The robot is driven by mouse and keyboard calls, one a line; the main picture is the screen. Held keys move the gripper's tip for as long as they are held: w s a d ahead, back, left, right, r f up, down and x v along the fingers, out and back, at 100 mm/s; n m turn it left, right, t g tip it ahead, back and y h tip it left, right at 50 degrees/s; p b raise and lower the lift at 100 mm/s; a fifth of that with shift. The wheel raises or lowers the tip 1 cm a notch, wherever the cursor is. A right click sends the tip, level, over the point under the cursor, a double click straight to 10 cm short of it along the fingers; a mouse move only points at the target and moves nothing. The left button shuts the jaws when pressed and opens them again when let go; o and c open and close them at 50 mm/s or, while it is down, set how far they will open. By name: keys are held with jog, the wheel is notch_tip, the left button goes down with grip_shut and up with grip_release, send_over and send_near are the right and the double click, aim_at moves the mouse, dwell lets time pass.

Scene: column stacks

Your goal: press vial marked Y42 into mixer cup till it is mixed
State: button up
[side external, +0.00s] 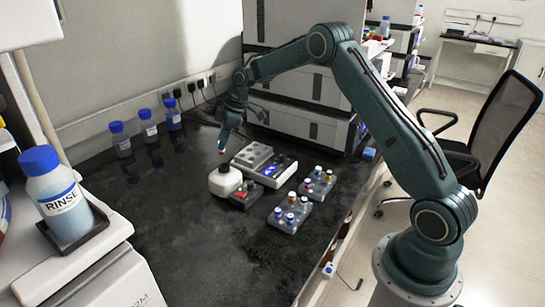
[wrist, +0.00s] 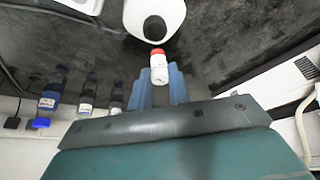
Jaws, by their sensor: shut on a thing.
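My gripper (side external: 223,143) is shut on a small white vial with a red cap (side external: 222,151). In the wrist view the vial (wrist: 158,72) sits between the two blue-grey fingers (wrist: 160,88), with its red end pointing away from the gripper. Its mark cannot be read. The mixer (side external: 224,184) is a rounded white body with a black cup (side external: 224,168) on top. In the wrist view the black cup (wrist: 155,28) lies just beyond the red end. The vial is held above the mixer, apart from the cup.
Right of the mixer are a small dark box with coloured buttons (side external: 243,196), a device with a blue display (side external: 271,172) and a grey block with wells (side external: 253,154). Two racks of vials (side external: 287,223) (side external: 318,190) stand nearer. Blue-capped bottles (side external: 149,128) line the back.

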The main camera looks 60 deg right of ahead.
aim_at(224, 154)
jog(key=shift+f, duration=0.15)
jog(key=shift+f, duration=1.8)
jog(key=shift+f, duration=1.3)
dwell(4.0)
